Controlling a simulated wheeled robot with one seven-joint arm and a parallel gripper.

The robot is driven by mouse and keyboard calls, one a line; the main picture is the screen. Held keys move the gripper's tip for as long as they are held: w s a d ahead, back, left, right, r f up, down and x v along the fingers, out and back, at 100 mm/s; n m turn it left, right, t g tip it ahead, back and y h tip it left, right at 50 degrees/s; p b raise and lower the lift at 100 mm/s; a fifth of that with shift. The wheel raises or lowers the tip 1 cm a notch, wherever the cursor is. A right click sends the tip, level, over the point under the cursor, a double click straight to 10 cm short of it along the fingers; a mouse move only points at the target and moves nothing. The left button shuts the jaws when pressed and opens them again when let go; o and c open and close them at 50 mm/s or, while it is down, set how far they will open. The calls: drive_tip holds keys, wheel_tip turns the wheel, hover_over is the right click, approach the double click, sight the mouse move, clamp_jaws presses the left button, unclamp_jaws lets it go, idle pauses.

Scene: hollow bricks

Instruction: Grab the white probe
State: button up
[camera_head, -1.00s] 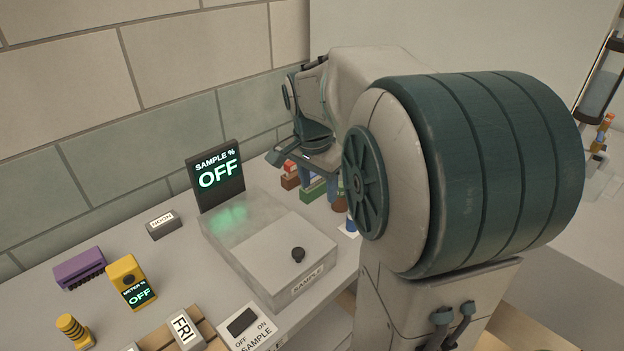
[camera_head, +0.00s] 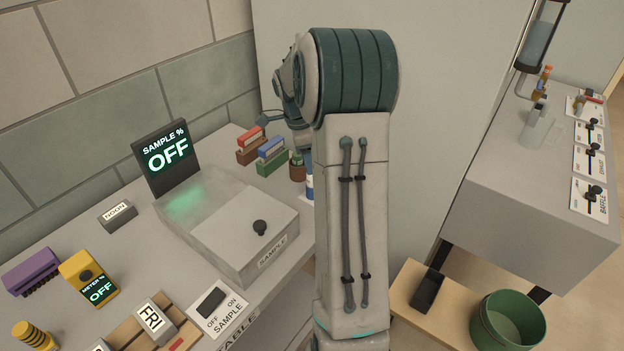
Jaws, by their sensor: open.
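I cannot make out a white probe for certain in this view. My gripper (camera_head: 283,124) is open, above the far right of the table near the coloured blocks. It is seen from behind and largely hidden by my own arm. I see nothing held in it.
The left table bears a SAMPLE box (camera_head: 250,228), an OFF display (camera_head: 167,160), a yellow meter (camera_head: 88,278), a purple block (camera_head: 31,271) and red-topped blocks (camera_head: 250,146). A green bucket (camera_head: 507,322) and grey bench (camera_head: 533,225) stand right.

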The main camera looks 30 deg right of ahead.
drive_tip(key=shift+s+d+f+p, duration=0.1)
drive_tip(key=shift+d+f+p, duration=0.1)
drive_tip(key=shift+f, duration=0.8)
drive_tip(key=shift+s+d+f+p, duration=0.1)
drive_tip(key=shift+d+f, duration=0.05)
drive_tip(key=shift+f, duration=0.8)
drive_tip(key=shift+s+d+f+p, duration=0.1)
drive_tip(key=shift+d+f+p, duration=0.1)
drive_tip(key=shift+f, duration=0.8)
drive_tip(key=c, duration=1.1)
